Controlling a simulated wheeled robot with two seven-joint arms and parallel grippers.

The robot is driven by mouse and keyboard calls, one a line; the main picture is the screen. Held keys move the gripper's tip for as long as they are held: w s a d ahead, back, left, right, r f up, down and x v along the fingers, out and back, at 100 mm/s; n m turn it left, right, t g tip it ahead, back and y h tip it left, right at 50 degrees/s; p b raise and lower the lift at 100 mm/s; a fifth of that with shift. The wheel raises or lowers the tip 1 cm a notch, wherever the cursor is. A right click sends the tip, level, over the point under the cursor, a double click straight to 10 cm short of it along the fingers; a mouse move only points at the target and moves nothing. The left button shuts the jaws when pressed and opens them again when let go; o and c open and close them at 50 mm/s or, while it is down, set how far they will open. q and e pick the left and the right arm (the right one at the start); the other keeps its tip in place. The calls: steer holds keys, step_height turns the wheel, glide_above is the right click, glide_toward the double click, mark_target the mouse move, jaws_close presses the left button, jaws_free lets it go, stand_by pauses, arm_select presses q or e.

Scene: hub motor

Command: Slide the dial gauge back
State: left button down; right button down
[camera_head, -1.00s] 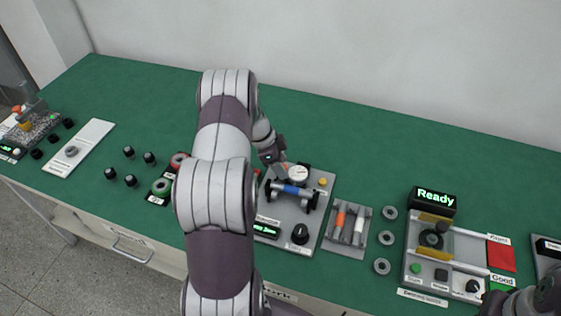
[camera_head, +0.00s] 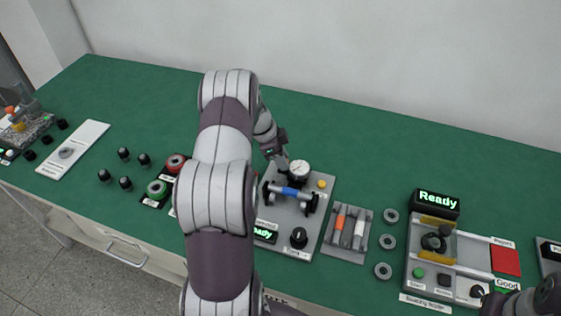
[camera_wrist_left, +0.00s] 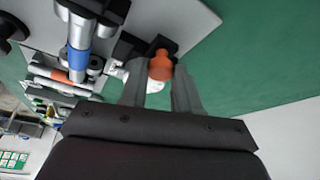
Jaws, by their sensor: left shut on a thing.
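The dial gauge (camera_head: 300,169), with a round white face, stands at the back of a grey test station (camera_head: 272,221), behind a shaft with a blue middle (camera_head: 291,191). A gap shows between gauge and shaft. My left gripper (camera_head: 286,162) is at the gauge's left side, shut on it; the arm hides part of the station. In the left wrist view, a white part of the gauge (camera_wrist_left: 155,86) shows between the fingers (camera_wrist_left: 160,92). The blue-banded shaft (camera_wrist_left: 78,55) is at upper left. My right gripper is not clearly visible; part of the right arm is at lower right.
The station has a yellow button (camera_head: 322,184), a black knob (camera_head: 299,237) and a green display. A tray of rollers (camera_head: 346,234), several grey rings (camera_head: 388,242) and a bearing station (camera_head: 440,245) lie to the right. The green table (camera_head: 375,150) behind is clear.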

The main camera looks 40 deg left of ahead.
arm_select(q)
steer(key=c, duration=0.9)
jaws_free()
steer(key=shift+w+a+r, duration=0.1)
steer(key=shift+w+r, duration=0.05)
steer(key=shift+w, duration=0.1)
steer(key=shift+o, duration=0.3)
steer(key=shift+w, duration=0.1)
steer(key=shift+s+a+r, duration=0.1)
steer(key=shift+s+r, duration=0.1)
steer(key=shift+r, duration=0.1)
steer(key=p+v, duration=0.3)
steer(key=v, duration=0.8)
steer(key=shift+r, duration=0.35)
steer(key=shift+s+a, duration=0.1)
